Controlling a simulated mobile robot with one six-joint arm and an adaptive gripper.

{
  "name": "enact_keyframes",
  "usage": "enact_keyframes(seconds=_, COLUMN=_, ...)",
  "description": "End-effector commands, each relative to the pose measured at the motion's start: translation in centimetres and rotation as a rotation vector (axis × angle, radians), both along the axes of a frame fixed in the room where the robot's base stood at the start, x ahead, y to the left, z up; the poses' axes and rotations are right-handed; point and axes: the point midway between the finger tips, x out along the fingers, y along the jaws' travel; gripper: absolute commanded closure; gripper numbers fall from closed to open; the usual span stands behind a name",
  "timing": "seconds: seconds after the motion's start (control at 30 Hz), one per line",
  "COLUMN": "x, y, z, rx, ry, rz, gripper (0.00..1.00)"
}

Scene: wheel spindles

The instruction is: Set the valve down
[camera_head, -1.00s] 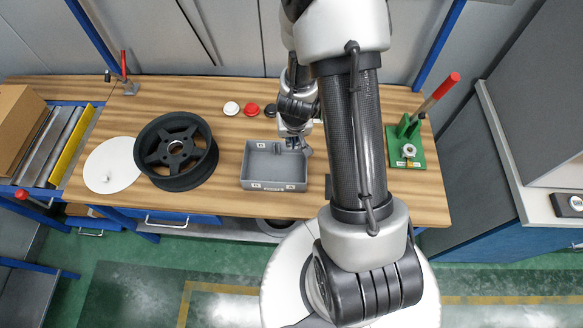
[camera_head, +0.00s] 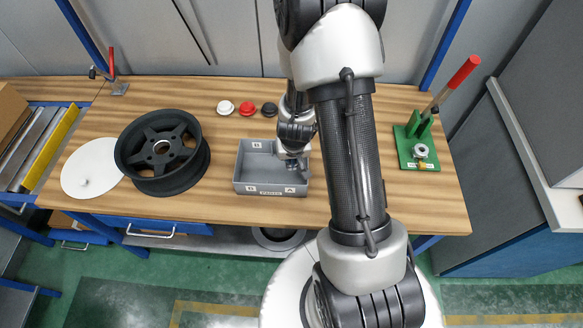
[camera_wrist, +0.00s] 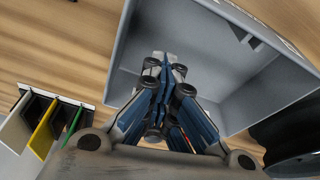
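My gripper (camera_head: 300,174) is over the right part of a grey open tray (camera_head: 240,169), partly hidden by my arm. In the wrist view my gripper (camera_wrist: 166,70) has its two fingers drawn together at the tips, in front of the tray (camera_wrist: 240,95) with its inside floor and walls showing. I cannot make out a valve in either view; anything thin between the fingertips is hidden. The tray carries small white letter labels, and its visible left part looks empty.
A black wheel rim (camera_head: 162,152) and a white disc (camera_head: 88,170) lie left of the tray. White, red and black round caps (camera_head: 247,108) lie behind it. A green fixture (camera_head: 416,144) with a red lever (camera_head: 456,80) stands right. Bare wood lies between tray and fixture.

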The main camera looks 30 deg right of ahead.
Motion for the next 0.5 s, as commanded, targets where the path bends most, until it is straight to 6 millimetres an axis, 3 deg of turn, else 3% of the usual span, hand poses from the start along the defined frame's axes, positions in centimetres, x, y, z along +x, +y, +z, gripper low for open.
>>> enact_keyframes(seconds=0.03, x=0.0, y=0.0, z=-1.4, rx=0.001, ry=0.002, rz=0.001, gripper=1.0)
enact_keyframes(seconds=0.13, x=-0.1, y=0.0, z=-2.7, rx=0.001, ry=0.002, rz=0.001, gripper=1.0)
enact_keyframes(seconds=0.4, x=-0.2, y=0.1, z=-2.9, rx=0.002, ry=0.006, rz=0.0, gripper=1.0)
enact_keyframes(seconds=0.5, x=-0.2, y=0.1, z=-2.9, rx=0.002, ry=0.005, rz=0.0, gripper=0.95)
